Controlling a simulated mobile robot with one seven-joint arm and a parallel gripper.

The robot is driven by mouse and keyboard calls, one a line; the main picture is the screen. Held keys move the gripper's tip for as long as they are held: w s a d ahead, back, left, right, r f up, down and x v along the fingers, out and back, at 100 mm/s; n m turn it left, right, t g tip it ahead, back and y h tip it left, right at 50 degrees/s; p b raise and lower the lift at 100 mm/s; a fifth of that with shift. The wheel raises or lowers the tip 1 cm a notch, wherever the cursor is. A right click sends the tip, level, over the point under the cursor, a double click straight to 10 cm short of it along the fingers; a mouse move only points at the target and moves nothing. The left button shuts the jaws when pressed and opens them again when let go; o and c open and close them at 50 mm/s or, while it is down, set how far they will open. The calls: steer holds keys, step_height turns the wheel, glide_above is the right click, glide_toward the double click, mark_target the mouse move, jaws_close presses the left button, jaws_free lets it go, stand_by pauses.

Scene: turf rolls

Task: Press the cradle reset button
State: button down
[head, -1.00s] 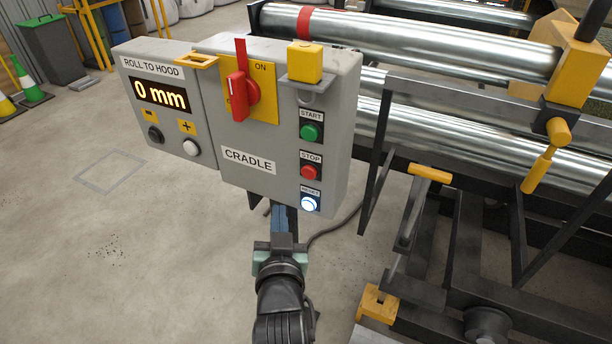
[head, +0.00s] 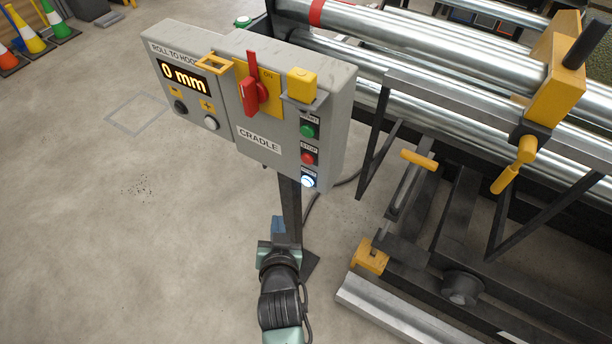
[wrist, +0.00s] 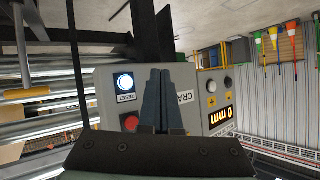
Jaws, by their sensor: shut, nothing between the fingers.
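The cradle control box (head: 258,150) is a grey panel on a dark post. Its reset button (head: 308,181) glows white at the bottom right, below the red stop button (head: 308,157) and green start button (head: 309,130). My gripper (head: 278,222) is below the box in the head view, its blue-grey fingers together and empty. In the wrist view, which shows the box upside down, the shut fingers (wrist: 162,85) point toward the panel. The lit reset button (wrist: 125,82) appears just left of them, with the stop button (wrist: 130,122) beneath. I see no contact with the button.
A red rotary switch (head: 253,92), a yellow block (head: 301,85) on a bracket and a yellow loop (head: 215,64) stick out from the box. A roller frame with yellow handles (head: 419,160) stands to the right. Open concrete floor lies left.

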mark_target(307, 181)
steer(key=w+d+b, duration=0.4)
steer(key=w+d, duration=0.1)
steer(key=w, duration=0.2)
stand_by(0.6)
steer(key=shift+w+d, duration=0.2)
stand_by(1.8)
steer(key=shift+w+d+b, duration=0.15)
steer(key=shift+w+b, duration=0.1)
steer(key=shift+b, duration=0.1)
steer(key=shift+w+d, duration=0.25)
steer(key=shift+w, duration=0.1)
stand_by(0.8)
steer(key=shift+s, duration=0.1)
steer(key=shift+s+a+p, duration=0.4)
steer(key=shift+s+a, duration=0.1)
steer(key=shift+s, duration=0.1)
